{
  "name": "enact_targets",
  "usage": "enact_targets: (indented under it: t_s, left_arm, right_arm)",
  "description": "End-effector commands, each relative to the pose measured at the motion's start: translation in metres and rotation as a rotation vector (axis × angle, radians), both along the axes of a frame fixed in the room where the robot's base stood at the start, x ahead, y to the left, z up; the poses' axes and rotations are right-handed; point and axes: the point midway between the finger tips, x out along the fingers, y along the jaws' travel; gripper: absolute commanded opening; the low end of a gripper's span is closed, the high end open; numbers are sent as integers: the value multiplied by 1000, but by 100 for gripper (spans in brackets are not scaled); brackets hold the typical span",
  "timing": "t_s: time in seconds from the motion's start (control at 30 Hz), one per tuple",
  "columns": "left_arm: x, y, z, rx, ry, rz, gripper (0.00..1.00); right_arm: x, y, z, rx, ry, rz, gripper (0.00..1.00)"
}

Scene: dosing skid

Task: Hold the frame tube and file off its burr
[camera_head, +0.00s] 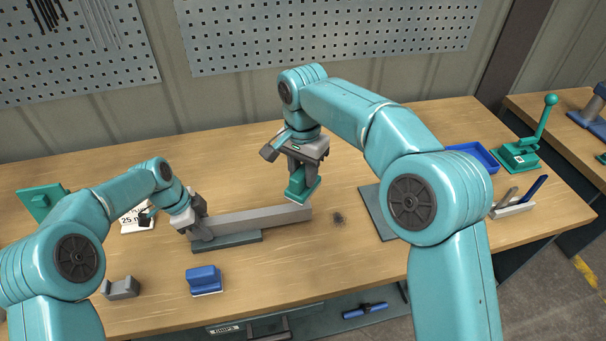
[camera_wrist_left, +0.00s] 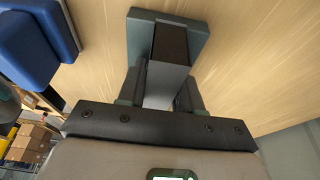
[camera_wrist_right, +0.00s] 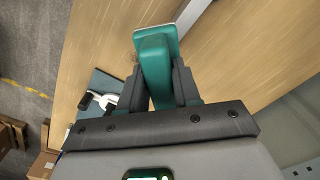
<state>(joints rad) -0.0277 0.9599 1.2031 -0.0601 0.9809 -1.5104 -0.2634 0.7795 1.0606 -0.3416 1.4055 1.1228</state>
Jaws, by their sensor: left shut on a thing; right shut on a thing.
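The grey frame tube (camera_head: 265,219) lies across a dark support block (camera_head: 228,241) on the bench. My left gripper (camera_head: 196,220) is shut on the tube near its left end. In the left wrist view the tube (camera_wrist_left: 165,85) runs between the fingers. My right gripper (camera_head: 304,168) is shut on a green block-like tool (camera_head: 302,186), held near the tube's right end. In the right wrist view the green tool (camera_wrist_right: 155,65) sits between the fingers, and part of the tube shows beyond it. I cannot tell whether tool and tube touch. No burr can be made out.
A dark patch of specks (camera_head: 338,218) lies right of the tube's end. A blue block (camera_head: 204,280) and a grey cradle (camera_head: 121,289) stand in front. A dark mat (camera_head: 377,212), blue tray (camera_head: 474,156), tool holder (camera_head: 513,207) and green lever press (camera_head: 520,152) are at the right.

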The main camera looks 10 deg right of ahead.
Motion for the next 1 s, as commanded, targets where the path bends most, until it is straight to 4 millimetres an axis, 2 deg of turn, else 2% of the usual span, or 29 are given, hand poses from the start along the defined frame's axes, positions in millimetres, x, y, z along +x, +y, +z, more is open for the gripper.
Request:
enact_targets:
  t_s: [0.33, 0.37, 0.4, 0.43, 0.63, 0.7, 1.0]
  left_arm:
    - [0, 0, 0, 1, 1, 0, 8]
    - [0, 0, 0, 1, 1, 0, 44]
    - [0, 0, 0, 1, 1, 0, 57]
    - [0, 0, 0, 1, 1, 0, 64]
    - [0, 0, 0, 0, 0, 0, 64]
    - [0, 0, 0, 0, 0, 0, 77]
    - [0, 0, 1, 0, 0, 0, 77]
  right_arm:
    - [0, 0, 0, 0, -1, -1, 4]
    - [0, 0, 0, 0, -1, -1, 4]
    - [0, 0, 0, 0, -1, -1, 4]
    - [0, 0, 0, 0, -1, -1, 4]
    - [0, 0, 0, 0, -1, -1, 4]
    - [0, 0, 0, 0, -1, -1, 4]
    - [0, 0, 1, 0, -1, -1, 4]
